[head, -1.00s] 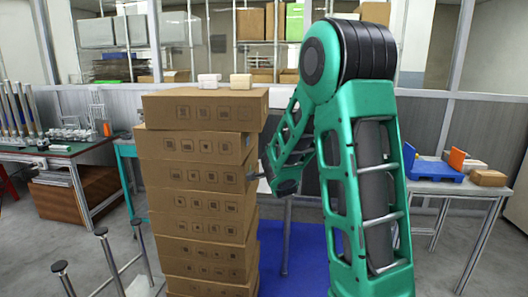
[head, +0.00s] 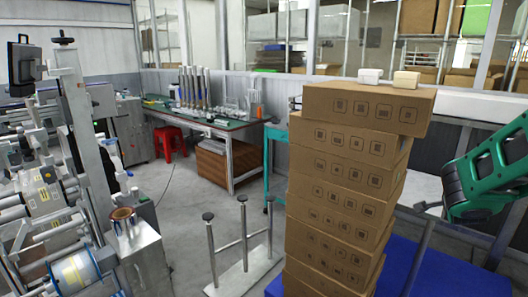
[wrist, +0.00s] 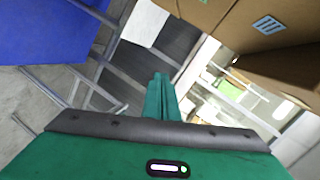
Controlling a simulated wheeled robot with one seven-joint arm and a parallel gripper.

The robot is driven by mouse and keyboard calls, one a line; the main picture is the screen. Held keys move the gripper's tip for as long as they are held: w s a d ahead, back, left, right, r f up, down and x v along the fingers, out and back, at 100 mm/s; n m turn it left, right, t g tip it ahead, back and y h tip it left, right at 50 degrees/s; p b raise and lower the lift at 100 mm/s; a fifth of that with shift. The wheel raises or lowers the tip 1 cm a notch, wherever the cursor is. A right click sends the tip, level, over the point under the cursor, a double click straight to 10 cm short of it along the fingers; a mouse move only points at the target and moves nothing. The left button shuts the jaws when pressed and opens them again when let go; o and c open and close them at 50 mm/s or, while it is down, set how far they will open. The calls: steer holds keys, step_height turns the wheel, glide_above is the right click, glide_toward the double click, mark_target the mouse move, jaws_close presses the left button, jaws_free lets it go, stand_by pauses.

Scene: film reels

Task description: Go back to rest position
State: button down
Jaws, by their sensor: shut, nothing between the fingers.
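My gripper (wrist: 162,97) shows in the wrist view with its green fingers together and nothing between them. In the head view only a green part of my arm shows at the right edge, and the fingertips are not visible there. In the wrist view, the underside and side of brown cardboard boxes (wrist: 255,30) fill the upper right, apart from my fingers.
A tall, uneven stack of cardboard boxes (head: 345,185) stands left of my arm, with two small pale blocks (head: 388,77) on top. Blue surface (head: 440,270) lies beside it. A metal post stand (head: 243,265), machinery (head: 60,200) and a workbench (head: 225,125) are further left.

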steer(key=s+a+f+n+g+y, duration=0.1)
steer(key=s+f+n+g+y, duration=0.15)
steer(key=s, duration=0.55)
steer(key=s+a+f+n+g+y, duration=0.15)
steer(key=s+f+n+g, duration=0.25)
steer(key=s, duration=0.4)
steer(key=s+a+n+g+y, duration=0.2)
steer(key=s+a+n, duration=0.2)
steer(key=s, duration=0.5)
steer(key=s+a+f+n+g+y, duration=0.1)
steer(key=s+a+n+g+y, duration=0.1)
steer(key=s+a, duration=0.5)
steer(key=shift+s+a+n+g+y, duration=0.3)
steer(key=shift+s+n+g, duration=0.35)
steer(key=shift+s+n, duration=0.4)
